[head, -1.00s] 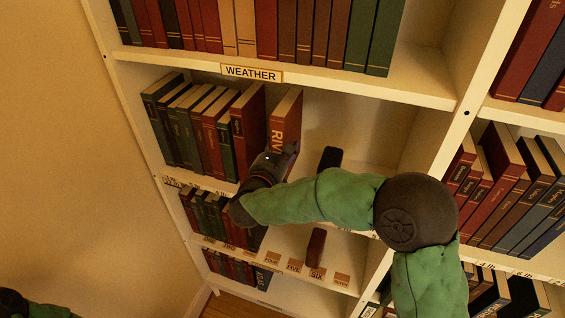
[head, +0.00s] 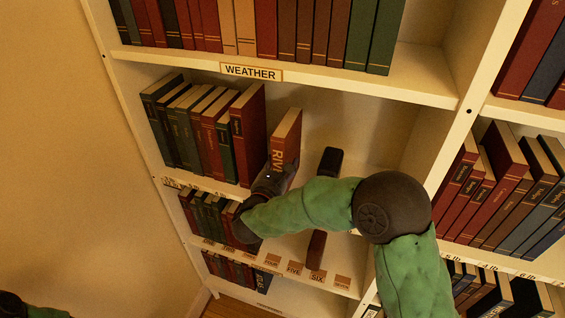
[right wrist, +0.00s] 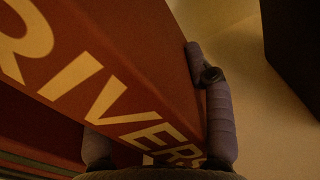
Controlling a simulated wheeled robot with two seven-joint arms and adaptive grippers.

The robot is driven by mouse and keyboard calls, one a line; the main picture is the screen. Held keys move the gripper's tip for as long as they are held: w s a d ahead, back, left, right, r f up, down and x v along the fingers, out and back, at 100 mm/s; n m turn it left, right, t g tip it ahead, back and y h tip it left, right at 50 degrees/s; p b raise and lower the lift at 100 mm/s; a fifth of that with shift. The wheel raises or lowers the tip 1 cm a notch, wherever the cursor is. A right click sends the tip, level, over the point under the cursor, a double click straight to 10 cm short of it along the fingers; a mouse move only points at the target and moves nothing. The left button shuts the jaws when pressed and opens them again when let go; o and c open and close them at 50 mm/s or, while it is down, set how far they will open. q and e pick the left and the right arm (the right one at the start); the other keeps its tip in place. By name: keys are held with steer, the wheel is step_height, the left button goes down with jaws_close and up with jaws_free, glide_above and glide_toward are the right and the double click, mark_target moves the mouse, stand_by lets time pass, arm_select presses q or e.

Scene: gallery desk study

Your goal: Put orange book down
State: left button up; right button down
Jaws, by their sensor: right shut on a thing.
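The orange book (head: 285,138), reddish-orange with large pale "RIVERS" lettering on its spine, is upright at the middle shelf under the WEATHER label. My right gripper (head: 278,178) is shut on its lower part. In the right wrist view the book (right wrist: 150,60) lies between the fingers of the right gripper (right wrist: 160,135). The book's bottom edge is hidden by my gripper, so I cannot tell whether it touches the shelf.
A row of books (head: 205,125) stands left of the orange book, with a gap between. A dark upright block (head: 328,162) stands to its right, with bare shelf (head: 375,150) beyond. Below are a numbered shelf (head: 342,282) and a brown piece (head: 316,250).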

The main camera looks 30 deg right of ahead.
steer(key=shift+c, duration=2.3)
jaws_free()
steer(key=shift+s+a+r, duration=0.1)
steer(key=shift+a, duration=0.1)
steer(key=v, duration=1.1)
steer(key=shift+s+a+p, duration=0.2)
steer(key=shift+s+p, duration=0.05)
steer(key=shift+p, duration=0.05)
